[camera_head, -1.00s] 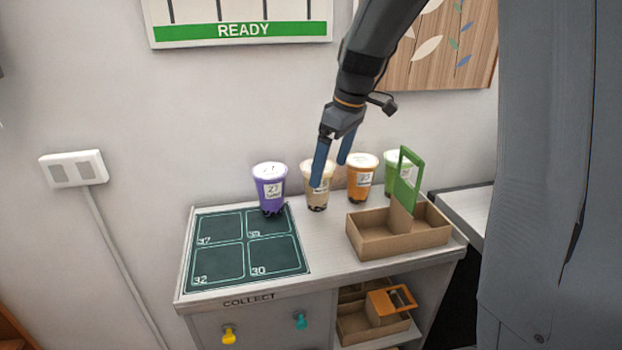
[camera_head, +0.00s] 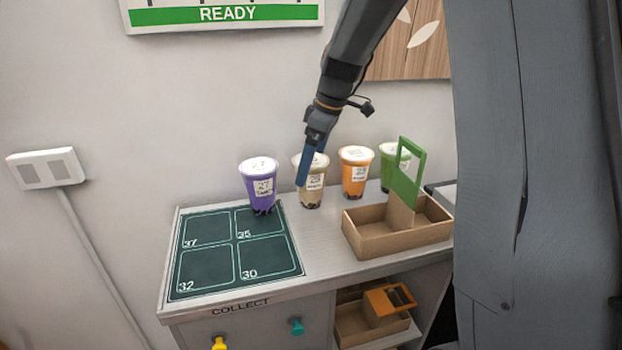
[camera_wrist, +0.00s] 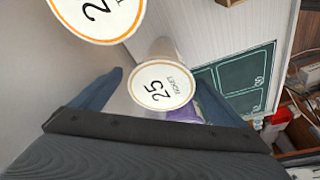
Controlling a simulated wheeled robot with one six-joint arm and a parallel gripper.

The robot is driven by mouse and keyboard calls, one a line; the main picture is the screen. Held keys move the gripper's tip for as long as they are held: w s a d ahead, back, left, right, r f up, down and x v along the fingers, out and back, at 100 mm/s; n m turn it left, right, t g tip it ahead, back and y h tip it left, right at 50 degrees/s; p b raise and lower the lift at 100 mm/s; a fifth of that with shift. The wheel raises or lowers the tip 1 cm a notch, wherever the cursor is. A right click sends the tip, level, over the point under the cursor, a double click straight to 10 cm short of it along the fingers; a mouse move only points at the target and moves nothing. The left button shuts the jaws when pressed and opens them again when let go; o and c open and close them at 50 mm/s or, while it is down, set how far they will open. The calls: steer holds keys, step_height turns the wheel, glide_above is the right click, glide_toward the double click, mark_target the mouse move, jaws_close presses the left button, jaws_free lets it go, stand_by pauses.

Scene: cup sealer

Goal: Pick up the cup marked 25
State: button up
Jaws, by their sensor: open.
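The cup marked 25 is a beige cup with dark bits at its base (camera_head: 312,192), upright on the counter in the head view. In the wrist view its white lid (camera_wrist: 162,86) shows "25", with the cup body reaching away beyond it. My gripper (camera_head: 307,168) is at this cup's upper left in the head view, pointing down. In the wrist view my gripper (camera_wrist: 161,78) is open, with one finger on each side of the lid. Nothing is held. I cannot tell whether a finger touches the cup.
A purple cup marked 27 (camera_head: 261,188) stands to the left, an orange cup (camera_head: 354,174) and a green cup (camera_head: 387,172) to the right. A cardboard carrier (camera_head: 365,238) with a green handle is in front.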

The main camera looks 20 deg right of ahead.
mark_target(310, 196)
steer(key=shift+p+x, duration=0.7)
steer(key=shift+x, duration=1.3)
steer(key=shift+a, duration=0.1)
steer(key=shift+c, duration=0.6)
steer(key=c, duration=1.4)
